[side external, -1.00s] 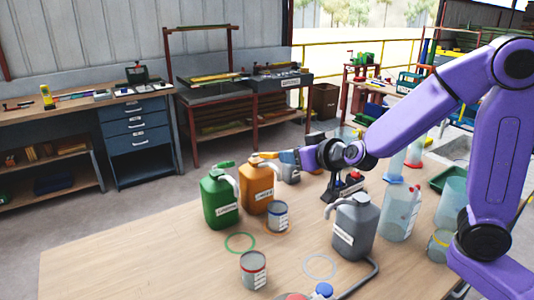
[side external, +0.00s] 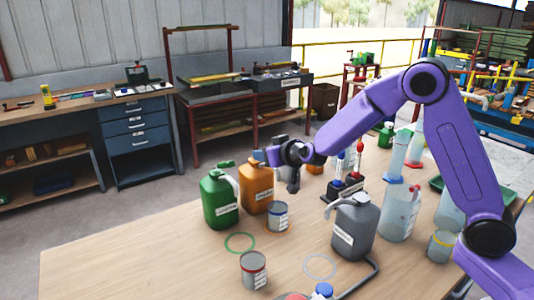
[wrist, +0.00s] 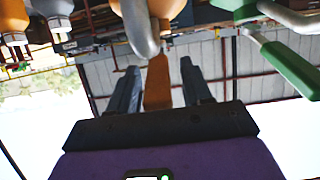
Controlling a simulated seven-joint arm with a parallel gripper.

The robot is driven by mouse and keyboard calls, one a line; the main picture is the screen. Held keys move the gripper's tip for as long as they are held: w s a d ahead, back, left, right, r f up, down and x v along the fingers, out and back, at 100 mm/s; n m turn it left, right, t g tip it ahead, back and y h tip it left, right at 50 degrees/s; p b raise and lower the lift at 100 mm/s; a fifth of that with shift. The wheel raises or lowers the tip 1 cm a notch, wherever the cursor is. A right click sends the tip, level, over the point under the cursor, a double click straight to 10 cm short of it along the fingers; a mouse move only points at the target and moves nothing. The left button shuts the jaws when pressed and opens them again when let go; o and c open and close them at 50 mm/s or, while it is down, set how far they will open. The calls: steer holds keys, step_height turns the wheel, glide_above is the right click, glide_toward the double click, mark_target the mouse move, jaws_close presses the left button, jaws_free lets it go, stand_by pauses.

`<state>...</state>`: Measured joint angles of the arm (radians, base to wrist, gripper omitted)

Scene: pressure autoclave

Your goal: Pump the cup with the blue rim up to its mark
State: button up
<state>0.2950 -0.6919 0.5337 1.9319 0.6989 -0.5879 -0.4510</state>
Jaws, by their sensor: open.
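The cup with the blue rim (side external: 277,217) is a small grey can with a white label. It stands on the table in front of the orange pump jug (side external: 256,189). An orange ring shows partly around its foot. The level inside and its mark cannot be made out. My gripper (side external: 268,157) is open at the top of the orange jug and hides its pump lever in the side view. In the wrist view the orange lever (wrist: 157,85) lies between my two open fingers (wrist: 160,88). A grey spout (wrist: 138,28) is beyond it.
A green jug (side external: 219,202) stands close left of the orange one; its lever (wrist: 285,68) shows in the wrist view. A grey jug (side external: 355,228), a red-rimmed cup (side external: 254,271) and a yellow-rimmed cup (side external: 441,247) stand nearby. The table's front left is clear.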

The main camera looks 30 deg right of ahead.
steer(key=shift+w+f, duration=0.1)
steer(key=shift+w, duration=0.15)
jaws_close()
steer(key=shift+s+f+t, duration=0.25)
steer(key=shift+f+t, duration=0.15)
steer(key=shift+t, duration=0.3)
jaws_free()
steer(key=v, duration=0.7)
steer(key=shift+s, duration=0.3)
steer(key=shift+r, duration=0.1)
